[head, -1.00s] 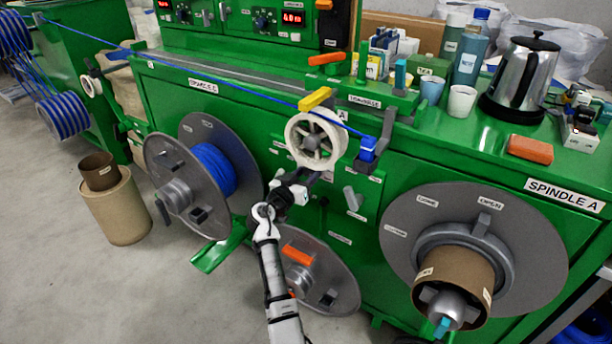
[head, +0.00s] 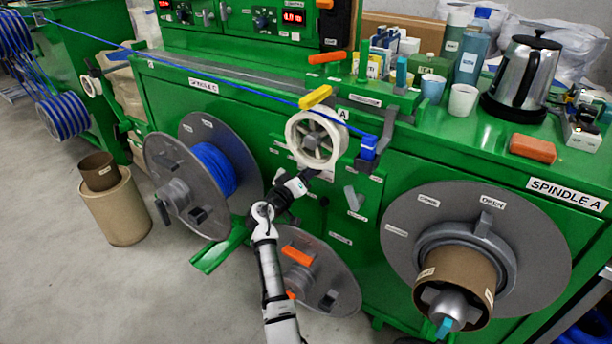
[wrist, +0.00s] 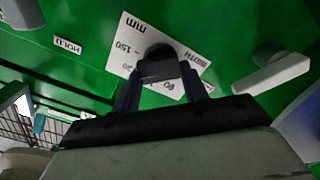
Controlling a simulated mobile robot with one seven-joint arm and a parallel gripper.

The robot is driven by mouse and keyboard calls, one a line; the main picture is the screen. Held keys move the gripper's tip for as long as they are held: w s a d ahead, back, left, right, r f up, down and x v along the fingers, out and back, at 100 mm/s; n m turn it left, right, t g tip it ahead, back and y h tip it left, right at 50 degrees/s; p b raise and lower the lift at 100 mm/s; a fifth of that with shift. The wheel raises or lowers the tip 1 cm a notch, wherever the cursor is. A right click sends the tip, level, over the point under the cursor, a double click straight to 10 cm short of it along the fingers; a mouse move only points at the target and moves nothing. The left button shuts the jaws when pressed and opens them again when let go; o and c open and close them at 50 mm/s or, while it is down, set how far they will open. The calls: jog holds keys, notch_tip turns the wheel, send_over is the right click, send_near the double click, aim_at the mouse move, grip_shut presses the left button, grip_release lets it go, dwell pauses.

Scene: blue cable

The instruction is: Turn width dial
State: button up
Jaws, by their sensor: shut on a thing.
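The width dial (wrist: 156,52) is a small dark knob in the wrist view. It stands on a white plate (wrist: 133,32) marked "WIDTH" and "mm", with numbers such as 150 printed around it. My gripper (wrist: 158,78) has its two dark fingers shut on the knob, one on each side. The knob and fingers cover part of the scale, so I cannot read the setting. In the head view my gripper (head: 312,174) reaches the green machine front just below the white spoked wheel (head: 316,140); the dial is hidden there.
A grey lever (wrist: 272,70) and a "HOLD" label (wrist: 67,45) are near the dial. The blue cable (head: 230,84) runs above to a blue block (head: 368,147). A blue-wound reel (head: 215,170) stands left, and Spindle A's grey disc (head: 535,250) stands right.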

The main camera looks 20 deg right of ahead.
jog(key=shift+w+a+f+n+p, duration=0.1)
jog(key=shift+n+p, duration=0.6)
jog(key=shift+n, duration=1.6)
jog(key=shift+f+n+p, duration=0.1)
jog(key=shift+n+p, duration=0.6)
jog(key=shift+n, duration=1.6)
jog(key=o, duration=1)
jog(key=shift+a, duration=0.15)
jog(key=b+v, duration=0.1)
jog(key=v, duration=1.2)
jog(key=shift+s+a, duration=0.2)
jog(key=shift+s, duration=0.05)
